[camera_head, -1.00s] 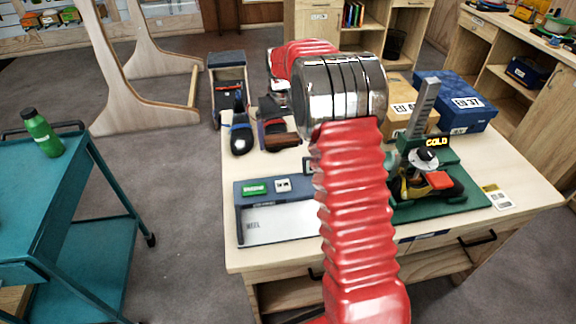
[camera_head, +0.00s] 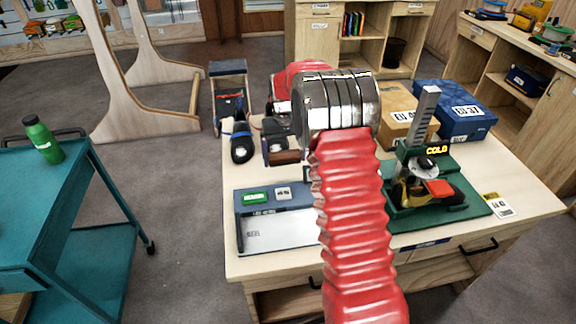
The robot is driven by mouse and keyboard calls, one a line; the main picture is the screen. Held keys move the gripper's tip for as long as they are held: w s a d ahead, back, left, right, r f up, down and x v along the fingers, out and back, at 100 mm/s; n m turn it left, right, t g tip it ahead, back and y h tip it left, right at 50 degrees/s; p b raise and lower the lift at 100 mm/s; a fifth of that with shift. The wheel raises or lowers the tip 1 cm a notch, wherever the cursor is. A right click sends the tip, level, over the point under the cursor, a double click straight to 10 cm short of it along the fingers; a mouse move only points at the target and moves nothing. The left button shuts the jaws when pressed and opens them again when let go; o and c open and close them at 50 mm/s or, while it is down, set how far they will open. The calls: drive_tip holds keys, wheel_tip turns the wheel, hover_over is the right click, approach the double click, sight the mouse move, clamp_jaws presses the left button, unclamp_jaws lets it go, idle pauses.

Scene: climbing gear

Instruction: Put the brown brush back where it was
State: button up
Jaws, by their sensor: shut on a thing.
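My gripper (camera_head: 277,135) is at the back left of the wooden workbench (camera_head: 215,207), partly hidden behind my red arm. It is small and dark here, and its fingers are hard to make out. It is shut on what looks like the brown brush (camera_head: 284,156), a small brown block with dark parts, just right of a dark climbing shoe (camera_head: 241,148). I cannot tell whether the brush touches the bench top.
A blue-grey station with a white plate (camera_head: 278,232) lies at the front left. A green press (camera_head: 440,205) with a "COLD" display stands right. A cardboard box (camera_head: 402,112) and a blue box (camera_head: 455,108) stand behind it. A teal cart (camera_head: 60,195) is far left.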

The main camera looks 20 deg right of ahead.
sight(285, 174)
drive_tip(key=shift+f, duration=2.3)
drive_tip(key=shift+s+f, duration=0.1)
drive_tip(key=shift+f, duration=0.55)
drive_tip(key=o, duration=0.7)
drive_tip(key=shift+f, duration=0.1)
drive_tip(key=shift+o, duration=0.2)
drive_tip(key=r, duration=1.4)
drive_tip(key=shift+w+a+r, duration=0.15)
drive_tip(key=shift+w, duration=0.1)
drive_tip(key=shift+r, duration=0.35)
